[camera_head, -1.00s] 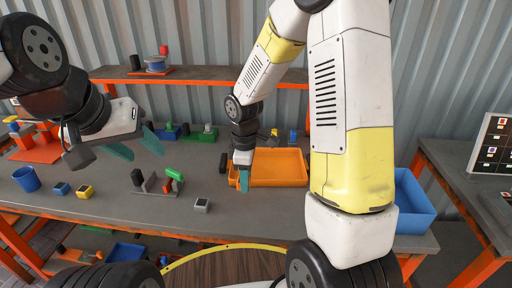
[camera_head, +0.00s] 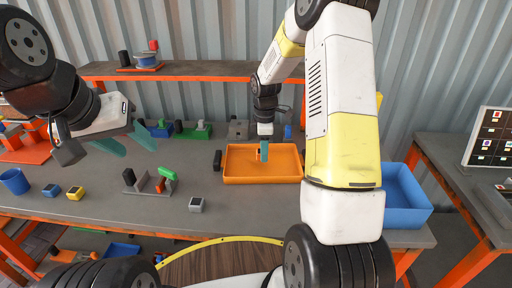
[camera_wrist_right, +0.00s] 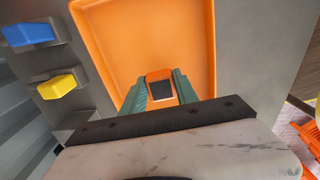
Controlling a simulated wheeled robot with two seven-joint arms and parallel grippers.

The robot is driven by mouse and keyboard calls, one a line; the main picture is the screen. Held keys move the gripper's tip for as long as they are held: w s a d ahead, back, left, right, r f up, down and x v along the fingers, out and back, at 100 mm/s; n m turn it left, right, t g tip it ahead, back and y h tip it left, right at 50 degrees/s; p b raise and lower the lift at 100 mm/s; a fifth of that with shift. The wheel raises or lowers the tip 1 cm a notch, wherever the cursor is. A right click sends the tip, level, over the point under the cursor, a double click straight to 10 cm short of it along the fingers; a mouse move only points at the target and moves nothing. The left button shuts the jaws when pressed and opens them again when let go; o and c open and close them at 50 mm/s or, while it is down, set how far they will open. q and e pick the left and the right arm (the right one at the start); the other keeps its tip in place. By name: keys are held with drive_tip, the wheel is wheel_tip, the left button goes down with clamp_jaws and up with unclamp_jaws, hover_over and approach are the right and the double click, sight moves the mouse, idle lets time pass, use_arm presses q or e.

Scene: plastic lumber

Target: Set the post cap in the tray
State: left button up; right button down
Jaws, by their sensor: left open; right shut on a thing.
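The post cap is a small orange block with a dark square face, seen in the right wrist view (camera_wrist_right: 160,88). My right gripper (camera_head: 264,151) is shut on it, with a teal finger on each side. The orange tray (camera_head: 235,179) lies on the grey workbench; in the right wrist view its floor (camera_wrist_right: 140,40) spreads around the held cap. Gripper and cap are over the tray's inside; I cannot tell whether the cap touches the floor. My left gripper (camera_head: 128,141) is open and empty, above the bench's left part.
Small blue (camera_head: 50,190), yellow (camera_head: 75,193) and grey (camera_head: 196,204) caps lie on the bench, with a blue cup (camera_head: 15,181) at the left. A rack with green and red pieces (camera_head: 150,183) stands left of the tray. A blue bin (camera_head: 405,207) is at the right.

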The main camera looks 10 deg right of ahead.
drive_tip(key=shift+w+d+f, duration=0.15)
drive_tip(key=shift+d+f, duration=0.05)
drive_tip(key=shift+f, duration=1.6)
drive_tip(key=c, duration=0.9)
unclamp_jaws()
drive_tip(key=shift+f, duration=0.15)
drive_tip(key=shift+c, duration=0.2)
